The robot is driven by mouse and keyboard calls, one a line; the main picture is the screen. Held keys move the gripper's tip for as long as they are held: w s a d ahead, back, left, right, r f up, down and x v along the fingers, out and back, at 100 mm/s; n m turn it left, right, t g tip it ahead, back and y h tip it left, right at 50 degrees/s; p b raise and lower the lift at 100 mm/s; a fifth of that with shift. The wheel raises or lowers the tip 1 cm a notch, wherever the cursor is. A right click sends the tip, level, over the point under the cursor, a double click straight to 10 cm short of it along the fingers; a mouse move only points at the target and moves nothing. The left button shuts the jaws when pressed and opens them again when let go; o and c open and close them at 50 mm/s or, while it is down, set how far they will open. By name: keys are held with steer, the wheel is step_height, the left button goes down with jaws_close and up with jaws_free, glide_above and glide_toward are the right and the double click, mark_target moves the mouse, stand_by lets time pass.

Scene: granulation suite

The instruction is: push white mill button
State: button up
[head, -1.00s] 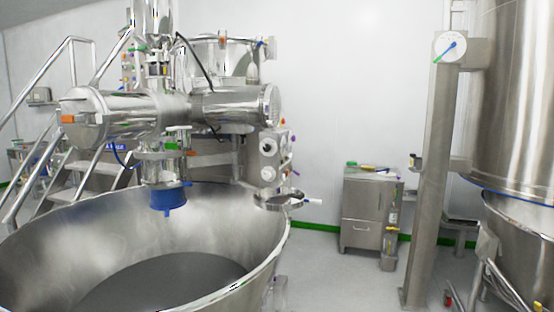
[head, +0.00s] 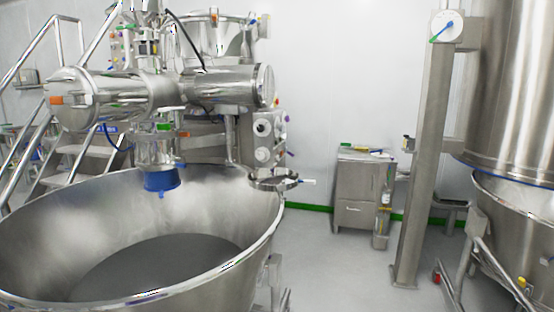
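A steel mill (head: 155,98) with a wide horizontal cylinder stands above a large steel bowl at the left. A small steel control box (head: 263,138) sits at its right side, with a dark round knob and a pale round one on its face. Small coloured buttons show along the box's right edge, orange (head: 276,103) among them. Which of these is the white mill button I cannot tell at this size. A blue outlet cap (head: 161,179) hangs under the mill. My gripper is not in view.
The large open bowl (head: 262,238) fills the lower left. Steel stairs with railings (head: 70,160) stand behind it. A steel cabinet (head: 357,190) stands at the back wall. A post with a dial (head: 446,26) and a tall vessel (head: 512,90) stand at the right. Open floor lies between.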

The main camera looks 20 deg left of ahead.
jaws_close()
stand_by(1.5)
